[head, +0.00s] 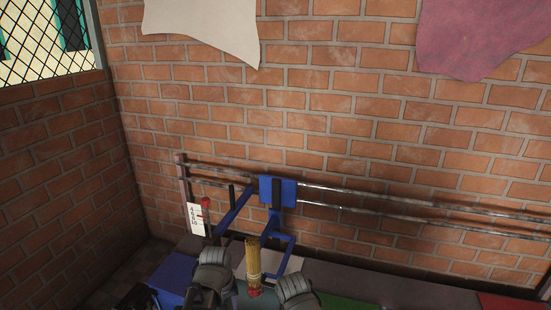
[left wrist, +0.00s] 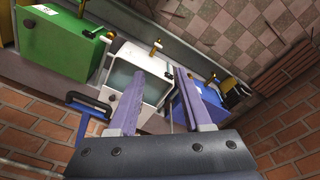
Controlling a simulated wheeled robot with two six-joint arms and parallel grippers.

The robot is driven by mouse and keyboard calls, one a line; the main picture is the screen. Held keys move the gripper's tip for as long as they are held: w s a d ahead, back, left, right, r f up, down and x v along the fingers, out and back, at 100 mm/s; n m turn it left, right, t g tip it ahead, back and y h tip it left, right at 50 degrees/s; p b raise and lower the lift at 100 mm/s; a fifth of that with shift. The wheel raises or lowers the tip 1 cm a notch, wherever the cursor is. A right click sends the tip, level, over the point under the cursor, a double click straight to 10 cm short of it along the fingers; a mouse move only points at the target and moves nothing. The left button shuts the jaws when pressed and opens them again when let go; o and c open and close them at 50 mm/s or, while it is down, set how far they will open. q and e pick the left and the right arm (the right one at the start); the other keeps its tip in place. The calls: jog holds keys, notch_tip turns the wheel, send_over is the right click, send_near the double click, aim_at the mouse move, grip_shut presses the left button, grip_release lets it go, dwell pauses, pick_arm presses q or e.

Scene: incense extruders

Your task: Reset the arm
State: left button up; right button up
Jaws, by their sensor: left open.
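My left gripper (left wrist: 160,73) shows in the left wrist view. Its two purple fingers are spread apart with nothing between them. Beyond the fingers stand a green box (left wrist: 62,45), a white box (left wrist: 128,60) and a blue box (left wrist: 200,108), each with a small yellow-orange piece near it. The fingertips overlap the white box in the picture; I cannot tell the distance. In the head view, grey arm parts of mine are at the bottom, but I cannot make out a gripper there. My right gripper is not in view.
A blue carriage (head: 277,192) hangs on metal rails (head: 400,201) along the brick wall (head: 330,100). A yellow-brown upright cylinder (head: 253,262) with a red base stands in front of it. A white label with numbers (head: 195,219) is at the left rail end. A blue frame (left wrist: 80,130) is near the fingers.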

pick_arm(q)
jog(key=s+a+m, duration=0.3)
jog(key=s+m, duration=0.1)
jog(key=s, duration=0.2)
jog(key=s+d+r+m+p, duration=0.1)
jog(key=d+r+p, duration=0.2)
jog(key=r+p, duration=0.4)
jog(key=s+d+r+m+g+y+p, duration=0.1)
jog(key=s+d+r+p, duration=0.1)
jog(key=d+r+p, duration=0.2)
jog(key=s+d+r+m+p, duration=0.1)
jog(key=d+r+p, duration=0.3)
jog(key=r+p, duration=0.7)
jog(key=shift+s, duration=0.4)
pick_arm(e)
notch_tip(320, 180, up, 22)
